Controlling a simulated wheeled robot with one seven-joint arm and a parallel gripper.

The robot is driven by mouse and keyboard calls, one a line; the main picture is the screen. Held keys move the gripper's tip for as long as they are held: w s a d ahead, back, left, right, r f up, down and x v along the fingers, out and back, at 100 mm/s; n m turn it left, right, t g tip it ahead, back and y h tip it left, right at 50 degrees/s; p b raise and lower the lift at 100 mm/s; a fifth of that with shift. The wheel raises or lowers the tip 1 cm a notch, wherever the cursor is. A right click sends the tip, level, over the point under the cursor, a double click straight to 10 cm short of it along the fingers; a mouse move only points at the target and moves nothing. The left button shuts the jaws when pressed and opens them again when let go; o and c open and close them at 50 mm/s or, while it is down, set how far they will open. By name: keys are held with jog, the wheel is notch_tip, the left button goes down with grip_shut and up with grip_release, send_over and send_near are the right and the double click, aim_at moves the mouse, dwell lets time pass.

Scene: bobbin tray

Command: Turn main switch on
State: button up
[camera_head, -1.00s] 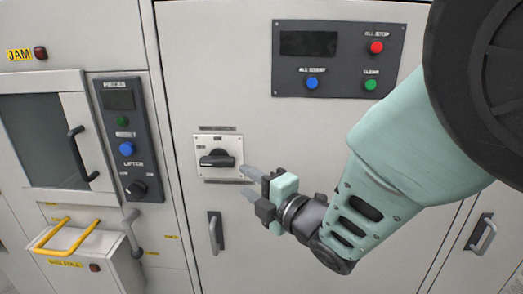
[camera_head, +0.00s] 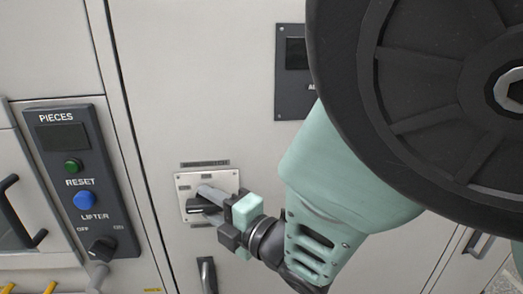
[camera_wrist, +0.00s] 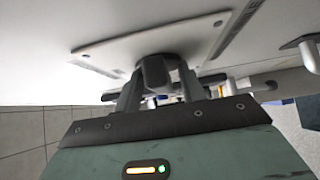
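The main switch is a black rotary knob (camera_head: 193,206) on a pale square plate (camera_head: 184,181) on the cabinet door. Its handle lay horizontal in the earlier head view and is now largely covered by my fingers. My gripper (camera_head: 201,203) is at the plate, one finger above the handle and one below it. In the wrist view the knob (camera_wrist: 154,70) sits between the two spread fingers of my gripper (camera_wrist: 158,88). The fingers look apart, and firm contact with the knob cannot be made out. The plate lettering is too small to read.
A dark panel (camera_head: 82,150) with PIECES, RESET and LIFTER controls is at the left. A door handle (camera_head: 207,274) sits just below the switch. Another dark button panel (camera_head: 290,95) is above, mostly hidden by my arm. The door face around the plate is flat and clear.

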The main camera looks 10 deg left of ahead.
jog(key=shift+s+a+f, duration=0.15)
jog(key=shift+s, duration=0.15)
jog(key=shift+c, duration=0.3)
grip_shut()
